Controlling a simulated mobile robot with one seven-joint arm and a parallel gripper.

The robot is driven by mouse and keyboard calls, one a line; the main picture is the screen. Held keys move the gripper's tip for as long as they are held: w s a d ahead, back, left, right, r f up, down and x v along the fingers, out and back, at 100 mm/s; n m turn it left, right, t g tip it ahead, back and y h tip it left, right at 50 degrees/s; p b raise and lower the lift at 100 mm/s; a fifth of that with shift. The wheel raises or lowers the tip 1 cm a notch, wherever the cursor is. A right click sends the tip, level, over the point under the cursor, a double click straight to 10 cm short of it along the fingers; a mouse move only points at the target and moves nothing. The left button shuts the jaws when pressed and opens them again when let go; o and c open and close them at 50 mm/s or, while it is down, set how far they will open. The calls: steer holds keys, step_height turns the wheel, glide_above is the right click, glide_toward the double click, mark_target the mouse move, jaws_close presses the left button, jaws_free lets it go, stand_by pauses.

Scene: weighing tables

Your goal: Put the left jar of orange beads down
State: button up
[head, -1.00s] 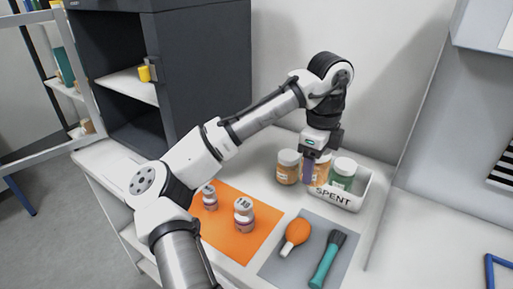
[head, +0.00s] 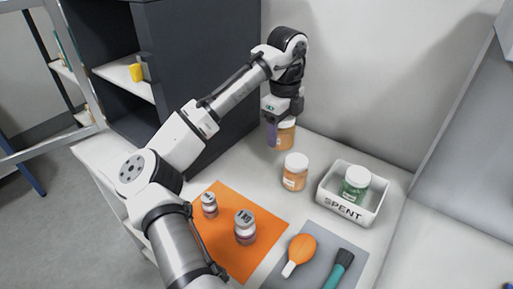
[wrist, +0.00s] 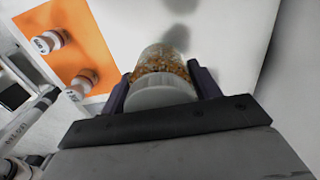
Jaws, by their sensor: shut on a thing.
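My gripper (head: 278,132) is shut on a jar of orange beads (head: 287,137) near the back of the table, by the dark cabinet. In the wrist view the jar's pale lid (wrist: 160,93) and orange beads (wrist: 162,63) show between the two purple fingers. The jar looks upright. A shadow lies close to its base; I cannot tell whether the base touches the table. A second jar of orange beads (head: 295,173), with a white lid, stands on the table to the right and nearer.
The white SPENT tray (head: 342,211) holds a green jar (head: 355,184). The dark cabinet (head: 200,70) stands close on the left.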

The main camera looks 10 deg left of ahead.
steer(key=w+a+p, duration=0.1)
steer(key=w+a, duration=0.2)
steer(key=a, duration=0.4)
step_height(320, 180, down, 8)
steer(key=shift+s+d+r, duration=0.1)
steer(key=shift+r, duration=0.1)
steer(key=shift+f+p, duration=0.5)
steer(key=shift+f, duration=1.05)
steer(key=shift+a+f+p, duration=0.15)
steer(key=shift+a+p, duration=0.05)
steer(key=shift+p, duration=0.25)
steer(key=shift+f, duration=0.4)
steer(key=o, duration=1.1)
steer(key=shift+o, duration=0.2)
step_height(320, 180, up, 12)
steer(key=b, duration=0.1)
steer(key=shift+r+b, duration=0.15)
steer(key=shift+b, duration=0.2)
